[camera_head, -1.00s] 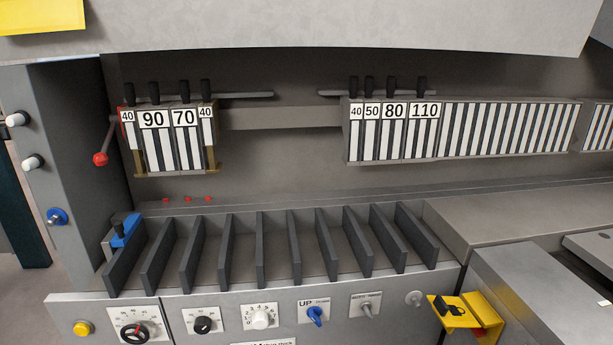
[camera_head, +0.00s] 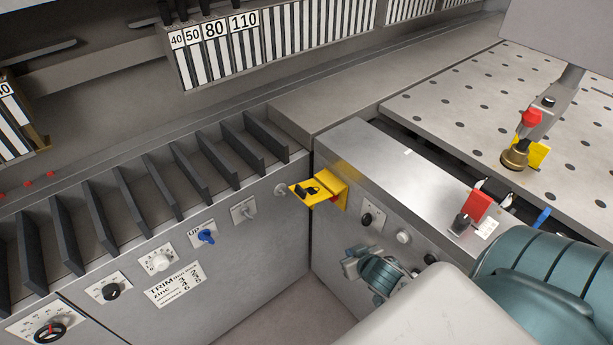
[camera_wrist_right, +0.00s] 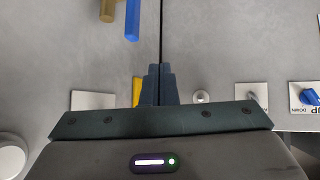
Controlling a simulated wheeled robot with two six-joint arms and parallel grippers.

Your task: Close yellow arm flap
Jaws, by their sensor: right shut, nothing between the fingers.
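A yellow bracket (camera_head: 322,188) with a black part on its flap sits at the inner corner where the two grey machine fronts meet. A second yellow piece (camera_head: 537,152) hangs by the red-handled arm at the right. My right gripper (camera_head: 351,263) is in front of the right-hand machine front, below the bracket and apart from it in the picture. In the right wrist view the fingers (camera_wrist_right: 158,72) are together and empty. A yellow strip (camera_wrist_right: 137,91) shows partly hidden behind them. My left gripper is out of view.
A red switch (camera_head: 477,205) stands on the machine's top edge, and a blue lever (camera_head: 541,217) is beyond it. Knobs and a blue switch (camera_head: 206,237) line the left front. A perforated table (camera_head: 460,110) lies behind. The floor corner between the fronts is clear.

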